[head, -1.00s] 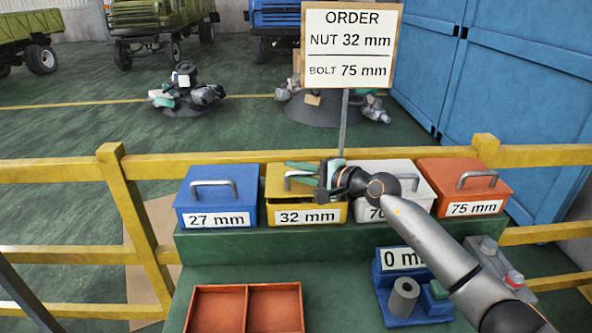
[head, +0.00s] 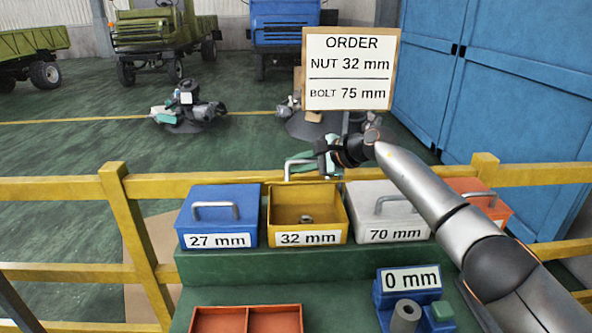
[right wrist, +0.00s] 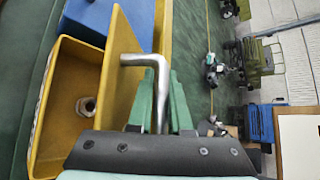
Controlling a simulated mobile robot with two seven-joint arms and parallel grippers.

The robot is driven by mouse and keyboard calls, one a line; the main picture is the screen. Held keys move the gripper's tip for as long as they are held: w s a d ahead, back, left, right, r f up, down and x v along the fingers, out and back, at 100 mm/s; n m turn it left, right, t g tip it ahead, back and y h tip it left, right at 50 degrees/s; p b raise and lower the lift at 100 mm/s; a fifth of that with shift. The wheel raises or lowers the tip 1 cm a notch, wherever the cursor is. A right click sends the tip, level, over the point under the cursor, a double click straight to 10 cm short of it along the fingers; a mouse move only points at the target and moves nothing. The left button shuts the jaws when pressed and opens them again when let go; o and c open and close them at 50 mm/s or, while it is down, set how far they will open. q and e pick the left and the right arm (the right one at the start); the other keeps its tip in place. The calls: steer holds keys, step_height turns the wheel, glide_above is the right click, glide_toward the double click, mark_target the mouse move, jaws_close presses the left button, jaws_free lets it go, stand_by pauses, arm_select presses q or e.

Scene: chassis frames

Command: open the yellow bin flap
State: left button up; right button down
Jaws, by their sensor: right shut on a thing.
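The yellow bin (head: 310,239), labelled 32 mm, stands between the blue and the white bin, and its inside is visible. A nut (head: 306,219) lies in it; the nut also shows in the right wrist view (right wrist: 86,106). The yellow flap (right wrist: 128,70) is raised to about upright at the bin's back edge. My right gripper (head: 300,167) is shut on the metal handle (right wrist: 150,62) of the flap, above and behind the bin. In the right wrist view the green fingers (right wrist: 163,105) are around the handle's bar. My left gripper is not in view.
The blue 27 mm bin (head: 218,218), white 70 mm bin (head: 377,215) and orange bin (head: 477,191) are closed. A yellow rail (head: 230,182) runs behind the bins. In front are an orange tray (head: 247,309) and a blue gauge block (head: 392,292) with a grey cylinder.

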steer(key=shift+w+r+g, duration=0.25)
steer(key=shift+w+g, duration=0.05)
steer(key=shift+w, duration=0.05)
stand_by(0.3)
steer(key=c, duration=0.8)
jaws_free()
steer(key=shift+c, duration=0.2)
steer(key=shift+b+v, duration=0.6)
steer(key=shift+v, duration=0.65)
steer(key=b+v, duration=0.2)
steer(key=v, duration=0.8)
steer(key=shift+s+a+r, duration=0.1)
steer(key=shift+c, duration=0.2)
